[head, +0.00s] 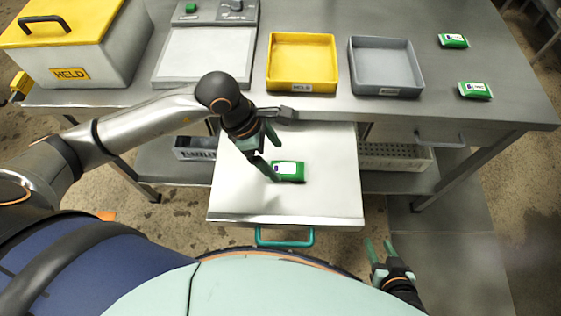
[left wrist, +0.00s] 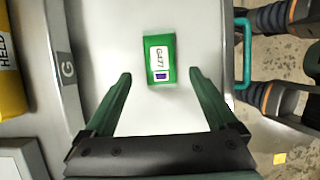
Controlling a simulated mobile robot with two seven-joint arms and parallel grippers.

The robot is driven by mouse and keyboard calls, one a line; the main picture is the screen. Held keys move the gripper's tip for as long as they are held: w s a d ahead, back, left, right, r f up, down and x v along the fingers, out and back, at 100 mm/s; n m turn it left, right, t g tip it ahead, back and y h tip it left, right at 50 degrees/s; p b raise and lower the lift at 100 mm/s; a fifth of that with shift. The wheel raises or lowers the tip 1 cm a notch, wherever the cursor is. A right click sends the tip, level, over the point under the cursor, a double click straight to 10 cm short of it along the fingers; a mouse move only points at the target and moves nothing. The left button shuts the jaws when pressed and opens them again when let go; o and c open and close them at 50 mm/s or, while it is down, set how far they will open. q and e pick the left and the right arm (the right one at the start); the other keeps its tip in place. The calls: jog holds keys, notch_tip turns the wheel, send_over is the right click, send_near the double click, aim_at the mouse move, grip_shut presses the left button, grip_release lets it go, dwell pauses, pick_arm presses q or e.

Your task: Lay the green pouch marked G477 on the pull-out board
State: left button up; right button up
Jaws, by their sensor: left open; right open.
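The green pouch (head: 288,171) lies flat on the white pull-out board (head: 238,203), near the board's middle. In the left wrist view the pouch (left wrist: 160,58) shows a white label that reads G477. My left gripper (head: 268,155) is open just above the board, beside the pouch's left end in the head view. In the left wrist view the pouch is ahead of the fingertips (left wrist: 158,76), and no finger visibly grips it. My right gripper (head: 378,250) is open and empty in front of the board, to the right of its teal handle (head: 285,238).
A yellow tray (head: 302,88) and a grey tray (head: 386,91) stand on the bench behind the board. Two other green pouches (head: 475,90) (head: 453,41) lie at the bench's right. A yellow-lidded box marked HELD (head: 100,70) and a scale-like device (head: 200,57) stand at the left.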

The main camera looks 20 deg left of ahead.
pick_arm(q)
jog(key=v, duration=0.7)
jog(key=shift+r, duration=0.15)
